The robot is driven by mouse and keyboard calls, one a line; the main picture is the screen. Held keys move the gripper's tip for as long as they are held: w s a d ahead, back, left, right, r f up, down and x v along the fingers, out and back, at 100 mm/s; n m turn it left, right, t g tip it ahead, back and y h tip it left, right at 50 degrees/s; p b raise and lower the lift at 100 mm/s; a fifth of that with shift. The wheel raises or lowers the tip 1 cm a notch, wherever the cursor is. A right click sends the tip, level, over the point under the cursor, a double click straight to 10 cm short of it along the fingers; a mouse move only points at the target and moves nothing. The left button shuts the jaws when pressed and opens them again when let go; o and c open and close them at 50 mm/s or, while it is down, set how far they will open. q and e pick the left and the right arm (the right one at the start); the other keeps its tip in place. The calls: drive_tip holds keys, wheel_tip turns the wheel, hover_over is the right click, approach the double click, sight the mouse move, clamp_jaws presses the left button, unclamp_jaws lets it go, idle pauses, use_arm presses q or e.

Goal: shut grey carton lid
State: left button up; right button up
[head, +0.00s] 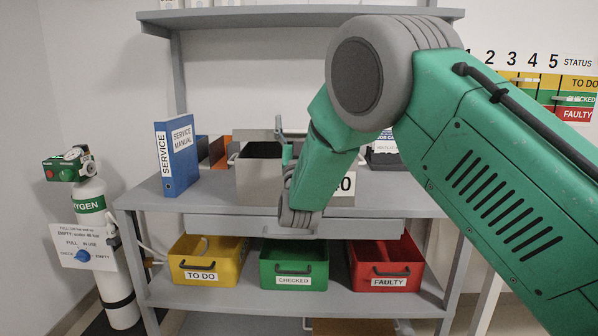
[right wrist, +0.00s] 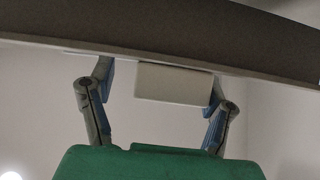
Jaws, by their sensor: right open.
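The grey carton (head: 258,182) stands on the workbench top in the head view, its dark inside showing. In the right wrist view the right gripper (right wrist: 160,105) is open, with one finger on each side of a pale block (right wrist: 174,82) under a grey-brown panel (right wrist: 180,45). I cannot tell whether the fingers touch it. My left gripper is not in view.
A blue service manual binder (head: 177,156) stands left of the carton on the workbench (head: 215,197). Yellow (head: 208,262), green (head: 294,266) and red (head: 386,265) bins sit on the shelf below. An oxygen cylinder (head: 97,225) stands at left. An upper shelf (head: 250,15) spans above.

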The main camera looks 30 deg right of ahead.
drive_tip(key=shift+s+a, duration=0.15)
drive_tip(key=shift+s, duration=0.35)
drive_tip(key=shift+s+a+f, duration=0.1)
drive_tip(key=shift+s+a, duration=0.05)
drive_tip(key=shift+s, duration=0.05)
drive_tip(key=shift+s+a+f+b, duration=0.25)
drive_tip(key=shift+a+f+b, duration=0.2)
drive_tip(key=shift+a+b, duration=0.1)
drive_tip(key=shift+s+a+f, duration=0.3)
drive_tip(key=shift+s, duration=0.1)
drive_tip(key=shift+s+f+b, duration=0.65)
drive_tip(key=shift+f+b, duration=0.15)
drive_tip(key=shift+f, duration=0.15)
drive_tip(key=shift+b+v, duration=1.15)
drive_tip(key=shift+v, duration=1.4)
drive_tip(key=shift+w+f, duration=0.1)
drive_tip(key=shift+f, duration=0.1)
